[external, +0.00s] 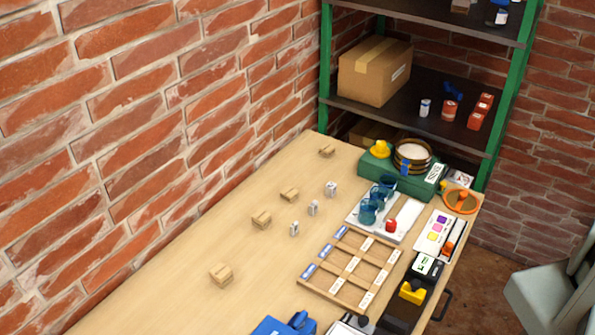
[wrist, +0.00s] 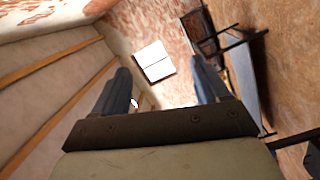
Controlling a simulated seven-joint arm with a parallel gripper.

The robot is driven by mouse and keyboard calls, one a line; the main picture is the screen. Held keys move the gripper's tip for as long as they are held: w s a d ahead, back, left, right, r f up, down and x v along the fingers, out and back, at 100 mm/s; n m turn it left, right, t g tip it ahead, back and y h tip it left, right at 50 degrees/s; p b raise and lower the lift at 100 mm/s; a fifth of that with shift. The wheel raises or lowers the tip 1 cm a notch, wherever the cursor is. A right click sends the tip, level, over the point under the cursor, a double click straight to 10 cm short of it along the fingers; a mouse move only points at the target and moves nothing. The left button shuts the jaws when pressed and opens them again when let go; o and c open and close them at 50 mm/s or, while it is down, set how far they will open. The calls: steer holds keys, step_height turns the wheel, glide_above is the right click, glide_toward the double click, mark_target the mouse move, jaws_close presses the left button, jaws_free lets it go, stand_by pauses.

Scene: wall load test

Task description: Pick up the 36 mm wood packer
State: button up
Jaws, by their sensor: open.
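Several small wood packers lie apart along the wall side of the bench in the external view: one at the far end (external: 326,151), one nearer (external: 289,194), another (external: 261,220), and the nearest (external: 221,275). I cannot tell which is the 36 mm one. My gripper (wrist: 159,68) shows in the wrist view with its two dark blue fingers wide apart and nothing held between them. It does not show clearly in the external view, so its distance from the packers cannot be told. No packer can be made out in the wrist view.
Small white-and-grey blocks (external: 313,208) stand beside the packers. A slotted wooden frame (external: 322,290), blue glasses (external: 368,211), a green case (external: 376,175) and a yellow-and-black tool (external: 412,292) crowd the right side. A brick wall (external: 130,120) borders the left. The bench's left front is clear.

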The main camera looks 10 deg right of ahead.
step_height(320, 180, up, 4)
steer(key=w+a+m+t+h, duration=0.25)
steer(key=w+a+m, duration=0.25)
steer(key=w+a, duration=1.3)
steer(key=w+a+f+m+t+h, duration=0.1)
steer(key=w+a+m+t, duration=0.15)
steer(key=w, duration=0.85)
steer(key=w+a+f+m+t+h, duration=0.1)
steer(key=w+a+m, duration=0.2)
steer(key=w, duration=0.8)
steer(key=w+a+f+m+t+h, duration=0.1)
steer(key=w+a+f+m+t, duration=0.15)
steer(key=w, duration=0.85)
step_height(320, 180, up, 4)
steer(key=m+t+h, duration=0.2)
steer(key=m+h, duration=0.7)
steer(key=m, duration=0.9)
glide_above(261, 215)
step_height(261, 215, down, 14)
steer(key=shift+r, duration=0.1)
